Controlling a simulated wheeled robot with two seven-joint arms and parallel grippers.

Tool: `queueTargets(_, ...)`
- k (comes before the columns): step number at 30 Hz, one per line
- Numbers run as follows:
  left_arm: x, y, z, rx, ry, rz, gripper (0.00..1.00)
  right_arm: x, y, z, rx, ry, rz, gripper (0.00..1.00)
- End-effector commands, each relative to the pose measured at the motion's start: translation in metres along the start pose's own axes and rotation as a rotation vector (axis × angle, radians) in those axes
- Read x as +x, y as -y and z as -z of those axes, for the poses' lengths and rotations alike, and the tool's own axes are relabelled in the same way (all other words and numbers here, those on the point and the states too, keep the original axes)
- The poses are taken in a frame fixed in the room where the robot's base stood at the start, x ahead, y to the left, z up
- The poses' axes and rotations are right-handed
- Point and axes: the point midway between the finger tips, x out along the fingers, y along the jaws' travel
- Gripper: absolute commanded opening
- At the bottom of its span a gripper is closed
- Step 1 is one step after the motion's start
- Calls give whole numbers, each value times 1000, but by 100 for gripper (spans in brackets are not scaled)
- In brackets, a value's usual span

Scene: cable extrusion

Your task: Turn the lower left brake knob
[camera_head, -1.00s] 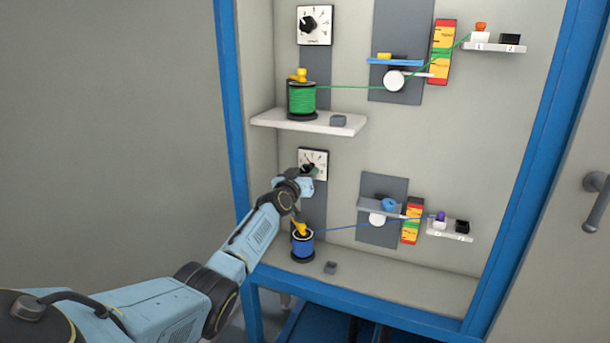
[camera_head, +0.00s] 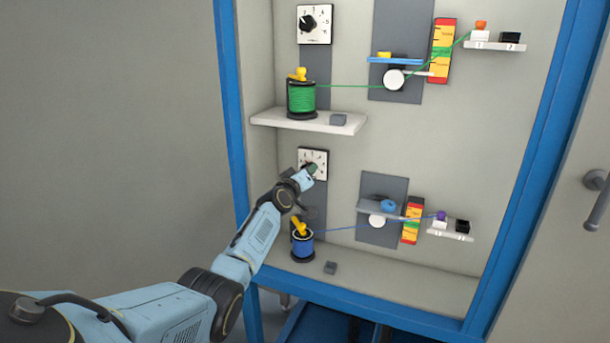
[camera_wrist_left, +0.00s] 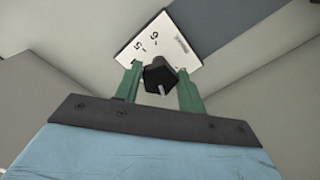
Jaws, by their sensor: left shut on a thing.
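The lower left brake knob (camera_wrist_left: 160,76) is black with a white mark and sits on a white square dial plate (camera_head: 322,160). In the left wrist view the plate (camera_wrist_left: 135,48) shows numbers and looks tilted. My left gripper (camera_wrist_left: 160,84) has its two green fingers on either side of the knob, shut on it. In the head view my left gripper (camera_head: 312,170) reaches the dial and hides most of the knob. My right gripper is not in view.
Below the dial stand a blue cable spool (camera_head: 302,246) and a small grey block (camera_head: 330,267). A white shelf (camera_head: 270,118) with a green spool (camera_head: 301,101) is above. A blue cable (camera_head: 350,227) runs right to a roller (camera_head: 377,220). Blue frame posts (camera_head: 229,100) edge the cabinet.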

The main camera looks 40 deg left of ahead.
Motion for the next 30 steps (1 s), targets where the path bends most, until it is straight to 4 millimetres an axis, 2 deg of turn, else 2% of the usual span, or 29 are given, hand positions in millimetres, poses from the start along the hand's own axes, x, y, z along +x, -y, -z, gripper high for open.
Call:
queueTargets(12, 0, -1, -1, -203, 1, 0, 17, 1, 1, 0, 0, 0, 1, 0)
queueTargets(29, 0, -1, -1, -232, 2, 0, 17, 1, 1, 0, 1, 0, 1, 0)
queueTargets(30, 0, -1, -1, -232, 2, 0, 45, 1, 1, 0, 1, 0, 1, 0)
